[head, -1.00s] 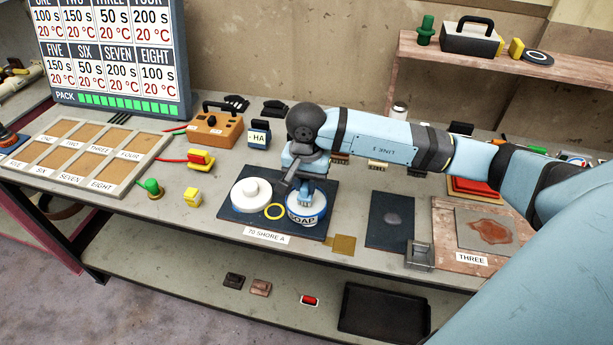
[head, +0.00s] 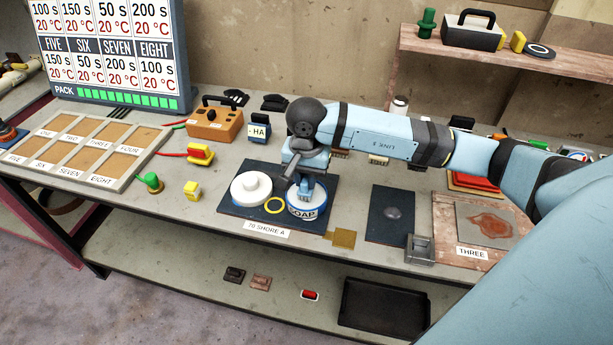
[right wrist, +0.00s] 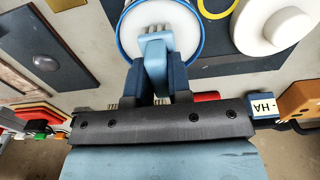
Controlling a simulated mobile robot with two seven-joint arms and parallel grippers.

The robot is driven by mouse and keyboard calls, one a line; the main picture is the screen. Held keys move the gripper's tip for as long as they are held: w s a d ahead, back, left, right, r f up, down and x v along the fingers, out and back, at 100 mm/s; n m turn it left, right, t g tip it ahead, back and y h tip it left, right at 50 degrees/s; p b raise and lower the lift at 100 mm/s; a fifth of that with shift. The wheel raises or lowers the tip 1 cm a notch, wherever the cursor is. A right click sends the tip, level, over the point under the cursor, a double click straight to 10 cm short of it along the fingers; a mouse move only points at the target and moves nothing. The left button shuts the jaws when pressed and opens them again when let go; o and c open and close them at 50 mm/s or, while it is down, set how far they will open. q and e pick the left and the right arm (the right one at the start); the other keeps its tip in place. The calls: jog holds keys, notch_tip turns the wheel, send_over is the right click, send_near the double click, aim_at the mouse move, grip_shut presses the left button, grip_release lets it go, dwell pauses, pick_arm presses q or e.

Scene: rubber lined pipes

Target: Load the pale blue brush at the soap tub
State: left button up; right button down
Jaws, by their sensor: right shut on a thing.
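The soap tub (head: 307,211) is a round white tub with a blue rim and a SOAP label, standing on a dark mat (head: 236,219). My right gripper (head: 308,187) is over the tub, pointing down. In the right wrist view my right gripper (right wrist: 157,80) is shut on the pale blue brush (right wrist: 155,55). The brush's pale bristles (right wrist: 158,29) show against the white inside of the tub (right wrist: 190,50). I cannot tell whether they touch the soap. My left gripper is not in view.
A white lidded round pot (head: 251,187) and a yellow ring (head: 274,205) share the mat, close to the tub's left. A dark plate (head: 391,217) and a small metal holder (head: 419,249) lie to the right.

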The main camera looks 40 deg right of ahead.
aim_at(306, 176)
jog(key=shift+f+b, duration=0.3)
jog(key=shift+f, duration=0.05)
jog(key=shift+s+f+b, duration=0.1)
jog(key=shift+b, duration=0.25)
dwell(1.8)
jog(key=shift+r+p, duration=1.45)
jog(key=shift+r, duration=2.15)
